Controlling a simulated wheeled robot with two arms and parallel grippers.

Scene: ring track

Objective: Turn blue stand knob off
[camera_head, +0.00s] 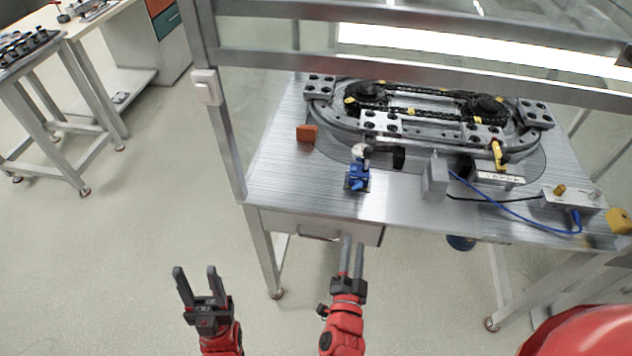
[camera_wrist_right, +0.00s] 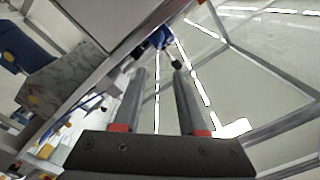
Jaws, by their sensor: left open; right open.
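A small blue stand (camera_head: 357,177) is on the metal table near its front edge, left of centre. My right gripper (camera_head: 352,258) is open and empty, in front of the table edge and below the stand in the picture. My left gripper (camera_head: 196,284) is open and empty, farther left over the floor.
The metal table (camera_head: 275,180) carries a ring track (camera_head: 430,112), an orange block (camera_head: 306,133), a grey box (camera_head: 435,178) and a control box with a blue cable (camera_head: 520,215). A frame post (camera_head: 225,130) with a white switch rises at the table's left.

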